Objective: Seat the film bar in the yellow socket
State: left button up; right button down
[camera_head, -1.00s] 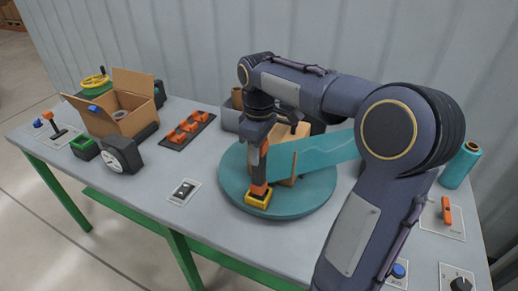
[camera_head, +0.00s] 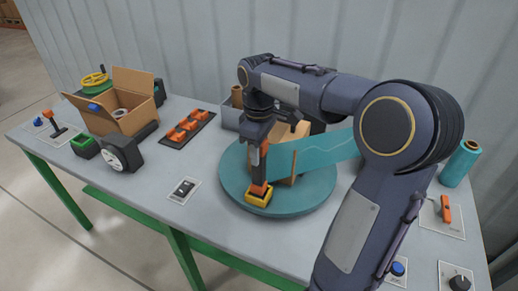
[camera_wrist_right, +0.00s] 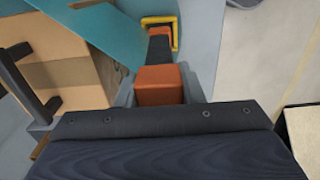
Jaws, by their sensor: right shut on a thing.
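My right gripper (camera_head: 260,146) is shut on the film bar (camera_head: 259,172), an upright bar with orange and black sections. In the right wrist view the bar's orange top (camera_wrist_right: 160,86) sits between the fingers. The yellow socket (camera_head: 258,201) is on the near edge of the teal turntable (camera_head: 309,207). The bar's lower orange end is at the socket's opening; I cannot tell how deep it sits. In the right wrist view the yellow socket (camera_wrist_right: 176,36) frames the bar's far end. The teal film (camera_head: 332,153) stretches right from near the bar. My left gripper is out of view.
A cardboard box (camera_head: 301,130) stands on the turntable beside the bar. A teal film roll (camera_head: 461,164) stands at the right. An open carton (camera_head: 121,118) and an orange-and-black rack (camera_head: 186,128) are at the left.

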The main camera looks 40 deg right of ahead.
jog(key=shift+f+b, duration=1)
jog(key=shift+f, duration=0.6)
dwell(0.3)
jog(key=c, duration=0.9)
grip_release()
notch_tip(320, 180, up, 8)
jog(key=shift+f, duration=0.1)
